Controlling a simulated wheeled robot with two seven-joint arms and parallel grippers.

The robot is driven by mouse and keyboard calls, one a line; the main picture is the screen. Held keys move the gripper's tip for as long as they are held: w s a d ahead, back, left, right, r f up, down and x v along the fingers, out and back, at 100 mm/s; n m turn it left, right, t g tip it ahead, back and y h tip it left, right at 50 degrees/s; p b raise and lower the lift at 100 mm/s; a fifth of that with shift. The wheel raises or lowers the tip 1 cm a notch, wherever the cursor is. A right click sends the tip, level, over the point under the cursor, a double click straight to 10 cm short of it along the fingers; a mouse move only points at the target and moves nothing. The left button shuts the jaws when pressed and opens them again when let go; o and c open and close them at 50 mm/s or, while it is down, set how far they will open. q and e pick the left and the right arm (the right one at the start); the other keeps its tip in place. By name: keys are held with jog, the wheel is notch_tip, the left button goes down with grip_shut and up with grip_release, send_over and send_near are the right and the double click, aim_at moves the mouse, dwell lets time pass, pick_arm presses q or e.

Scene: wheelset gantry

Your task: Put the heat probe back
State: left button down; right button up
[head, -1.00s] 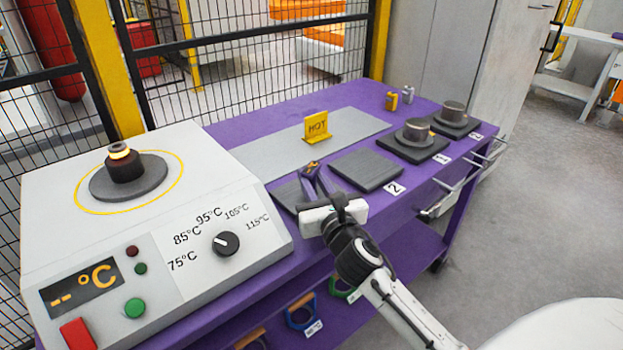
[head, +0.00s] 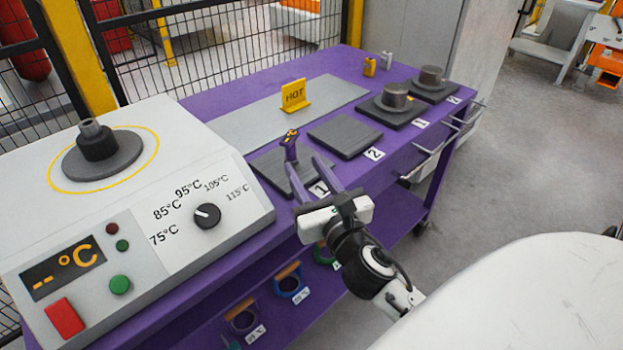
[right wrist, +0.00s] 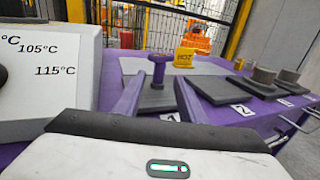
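The heat probe (head: 290,147), purple with a yellow and dark top, stands about upright at the dark pad (head: 268,163) labelled 1. Whether a holder supports its foot is unclear. It also shows in the right wrist view (right wrist: 159,68), just beyond and between the fingertips. My right gripper (head: 304,164) is open, its two purple fingers apart and pointing at the probe from the table's front side. In the right wrist view, I see a gap between the probe and each finger (right wrist: 157,80). My left gripper is not in view.
The heater box (head: 140,215) with dial and dark ring (head: 96,142) stands at left. A yellow HOT sign (head: 295,96) stands on a grey plate behind the probe. Pad 2 (head: 345,138) is bare. Further pads at right carry metal parts (head: 395,96).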

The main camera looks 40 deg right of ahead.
jog(key=shift+v, duration=1.4)
